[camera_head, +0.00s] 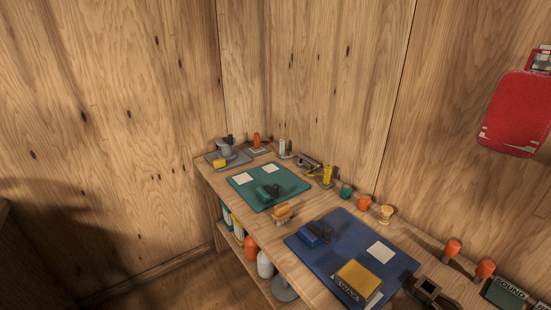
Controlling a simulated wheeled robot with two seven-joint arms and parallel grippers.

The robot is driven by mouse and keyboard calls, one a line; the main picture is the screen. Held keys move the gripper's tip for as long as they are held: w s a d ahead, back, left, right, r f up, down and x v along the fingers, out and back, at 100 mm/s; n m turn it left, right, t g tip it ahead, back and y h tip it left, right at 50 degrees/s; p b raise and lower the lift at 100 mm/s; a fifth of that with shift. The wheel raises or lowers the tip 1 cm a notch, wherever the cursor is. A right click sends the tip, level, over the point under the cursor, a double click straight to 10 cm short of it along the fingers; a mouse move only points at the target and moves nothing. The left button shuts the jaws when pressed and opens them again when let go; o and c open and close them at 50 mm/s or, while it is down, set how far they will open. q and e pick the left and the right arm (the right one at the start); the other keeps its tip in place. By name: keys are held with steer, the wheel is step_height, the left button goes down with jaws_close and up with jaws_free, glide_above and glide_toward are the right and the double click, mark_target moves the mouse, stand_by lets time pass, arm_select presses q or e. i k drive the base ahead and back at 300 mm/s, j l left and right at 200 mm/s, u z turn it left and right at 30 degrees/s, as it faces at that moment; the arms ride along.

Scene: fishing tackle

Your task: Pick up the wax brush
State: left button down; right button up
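A small brush-like object (282,213) with an orange-brown top and a paler lower part stands on the wooden workbench (322,208), between the green mat and the blue mat. It looks like the wax brush, but it is too small to be certain.
The green mat (243,192) and the blue mat (338,233) carry dark blocks and pale cards. A yellow box (358,277) lies on the blue mat. Orange pieces and small tools line the bench's back. A white bottle (265,264) stands on the shelf below. A red bag (516,112) hangs at right.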

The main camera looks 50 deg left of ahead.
mark_target(281, 215)
steer(key=u, duration=1.6)
steer(key=z, duration=1.9)
steer(key=u, duration=1.9)
